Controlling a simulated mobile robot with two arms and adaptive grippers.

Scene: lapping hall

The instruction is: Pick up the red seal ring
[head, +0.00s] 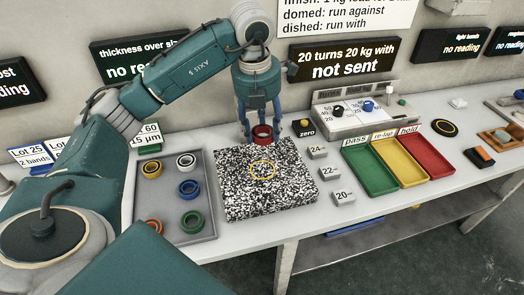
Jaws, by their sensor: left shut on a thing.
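The red seal ring (262,132) is in the head view, at the back edge of the black-and-white speckled plate (240,195). My left gripper (261,122) points down from above, shut on the red ring. I cannot tell whether the ring touches the surface below it. The gripper fingers hide part of the ring's upper side. My right gripper is not in view.
A grey tray (190,225) left of the plate holds several rings. Right of the plate are grey weights (330,172), a gauge box (350,118), and green (368,170), yellow (400,163) and red (427,155) trays.

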